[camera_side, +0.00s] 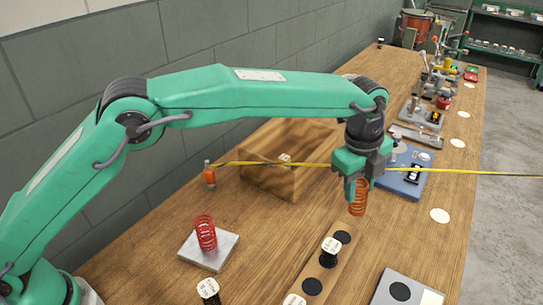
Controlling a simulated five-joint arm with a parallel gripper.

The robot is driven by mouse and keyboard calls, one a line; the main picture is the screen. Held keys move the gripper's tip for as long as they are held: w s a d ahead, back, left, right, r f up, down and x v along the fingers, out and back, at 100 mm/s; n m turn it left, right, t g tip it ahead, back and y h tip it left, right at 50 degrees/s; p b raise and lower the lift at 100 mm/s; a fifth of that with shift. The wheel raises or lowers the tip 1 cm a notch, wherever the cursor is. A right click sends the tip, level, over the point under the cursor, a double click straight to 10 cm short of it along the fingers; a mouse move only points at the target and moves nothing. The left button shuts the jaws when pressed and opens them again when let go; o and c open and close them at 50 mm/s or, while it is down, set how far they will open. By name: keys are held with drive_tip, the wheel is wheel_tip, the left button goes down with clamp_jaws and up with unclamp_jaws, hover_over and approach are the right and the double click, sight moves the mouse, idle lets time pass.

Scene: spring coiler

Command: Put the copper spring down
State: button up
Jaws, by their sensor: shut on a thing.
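The copper spring (357,203) is an orange-brown upright coil. My gripper (359,184) is shut on its upper part and holds it over the wooden bench, to the right of the wooden box. From this single view I cannot tell how far its lower end is above the surface. The upper turns are partly hidden by the jaws.
A red spring (205,233) stands on a metal plate (222,250). A yellow strap (450,171) crosses the scene. A labelled spool (330,250) stands in front. White discs (439,215) mark the right edge.

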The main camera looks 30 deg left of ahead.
drive_tip(key=s+a, duration=0.3)
drive_tip(key=s, duration=0.5)
drive_tip(key=s+a+g+y, duration=0.1)
drive_tip(key=s+a, duration=0.2)
drive_tip(key=s, duration=0.6)
drive_tip(key=shift+s+a, duration=0.15)
drive_tip(key=shift+s, duration=0.15)
drive_tip(key=shift+w+a+f, duration=0.95)
drive_tip(key=shift+w+f, duration=0.75)
drive_tip(key=shift+f, duration=0.1)
drive_tip(key=shift+w+a+f, duration=0.9)
drive_tip(key=shift+w+f, duration=0.85)
drive_tip(key=shift+f, duration=0.1)
drive_tip(key=shift+w+a+f, duration=0.95)
drive_tip(key=shift+w+f, duration=0.75)
drive_tip(key=shift+f, duration=0.1)
drive_tip(key=shift+f, duration=0.15)
drive_tip(key=o, duration=1.1)
drive_tip(key=shift+c, duration=0.2)
